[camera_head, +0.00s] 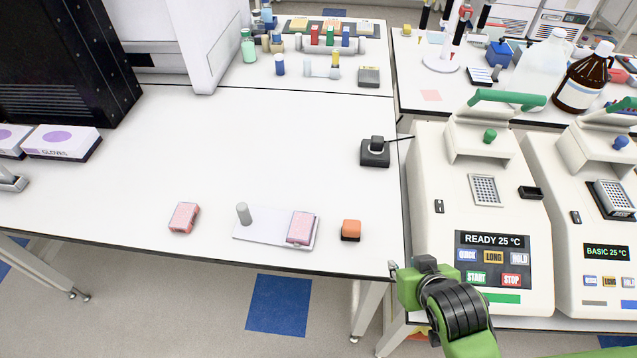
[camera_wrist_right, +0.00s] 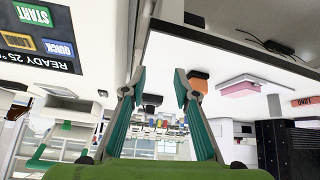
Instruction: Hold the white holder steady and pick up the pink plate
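The white holder (camera_head: 268,234) is a flat plate with a grey upright peg (camera_head: 243,213) at its left end. It lies near the front edge of the table. The pink plate (camera_head: 300,227) sits on the holder's right end. In the upside-down right wrist view, the holder (camera_wrist_right: 246,78) and pink plate (camera_wrist_right: 239,90) show right of the fingers. My right gripper (camera_head: 398,270) is at the table's front right corner, right of the holder and apart from it. In the wrist view its fingers (camera_wrist_right: 159,86) are spread with nothing between them. My left gripper is not in view.
A red-pink box (camera_head: 184,217) lies left of the holder, and an orange-and-black block (camera_head: 351,230) stands right of it. A black device (camera_head: 376,152) is farther back. A thermal cycler (camera_head: 478,205) stands right of my right gripper. The table's middle is clear.

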